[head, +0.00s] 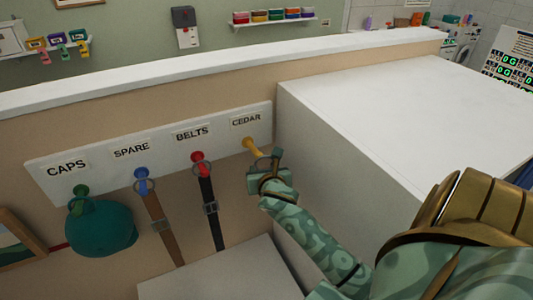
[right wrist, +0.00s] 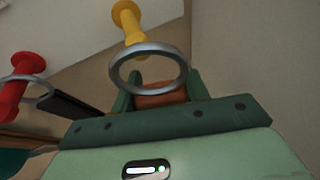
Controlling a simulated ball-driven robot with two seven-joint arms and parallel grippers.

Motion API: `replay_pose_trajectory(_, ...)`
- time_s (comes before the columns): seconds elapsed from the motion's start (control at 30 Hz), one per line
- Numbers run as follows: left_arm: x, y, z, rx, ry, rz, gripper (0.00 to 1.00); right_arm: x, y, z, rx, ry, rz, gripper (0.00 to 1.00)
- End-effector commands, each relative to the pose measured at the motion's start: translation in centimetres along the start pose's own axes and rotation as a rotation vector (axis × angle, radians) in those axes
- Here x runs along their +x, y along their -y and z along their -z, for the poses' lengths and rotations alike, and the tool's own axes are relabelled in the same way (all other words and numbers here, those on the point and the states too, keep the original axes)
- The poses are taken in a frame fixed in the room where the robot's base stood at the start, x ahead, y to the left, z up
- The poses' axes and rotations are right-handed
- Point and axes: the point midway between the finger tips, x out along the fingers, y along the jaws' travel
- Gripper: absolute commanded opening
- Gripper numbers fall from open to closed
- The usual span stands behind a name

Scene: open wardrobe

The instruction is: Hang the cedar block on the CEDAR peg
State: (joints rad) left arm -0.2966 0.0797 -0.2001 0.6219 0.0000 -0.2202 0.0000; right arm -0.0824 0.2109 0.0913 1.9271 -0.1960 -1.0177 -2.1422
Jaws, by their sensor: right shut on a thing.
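The yellow CEDAR peg (head: 252,146) is at the right end of the white peg board; it also shows in the right wrist view (right wrist: 128,18). My right gripper (head: 268,172) is just below and right of that peg, shut on the cedar block. In the right wrist view the reddish-brown cedar block (right wrist: 162,95) sits between the green fingers, mostly hidden by them. Its grey metal ring (right wrist: 183,72) stands up from the block. The ring's upper rim meets the peg's lower end in the picture; I cannot tell whether the peg passes through. My left gripper is not in view.
The peg board (head: 150,160) carries CAPS, SPARE, BELTS and CEDAR labels. A teal cap (head: 100,228), a brown strap (head: 160,225) and a black belt (head: 211,212) hang from the other pegs. A white cabinet (head: 390,110) stands close right of the CEDAR peg.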

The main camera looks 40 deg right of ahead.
Motion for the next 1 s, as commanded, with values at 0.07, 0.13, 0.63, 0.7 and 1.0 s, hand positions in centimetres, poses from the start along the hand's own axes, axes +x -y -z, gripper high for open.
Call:
replay_pose_trajectory(0.07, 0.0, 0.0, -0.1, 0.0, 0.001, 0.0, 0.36, 0.6, -0.1, -0.2, 0.0, 0.0, 0.001, 0.23)
replay_pose_trajectory(0.13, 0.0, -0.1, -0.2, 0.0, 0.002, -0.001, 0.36, 1.0, -0.3, -0.3, 0.001, 0.0, 0.0, 0.23)
replay_pose_trajectory(0.63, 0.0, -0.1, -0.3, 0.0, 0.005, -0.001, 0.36, 4.3, -1.2, -1.5, 0.001, 0.0, 0.001, 0.23)
replay_pose_trajectory(0.7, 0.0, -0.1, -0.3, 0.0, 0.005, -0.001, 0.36, 4.8, -1.3, -1.6, 0.001, 0.0, 0.001, 0.23)
replay_pose_trajectory(1.0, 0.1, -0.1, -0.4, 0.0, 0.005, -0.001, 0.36, 6.6, -1.8, -1.9, -0.001, 0.004, -0.001, 0.23)
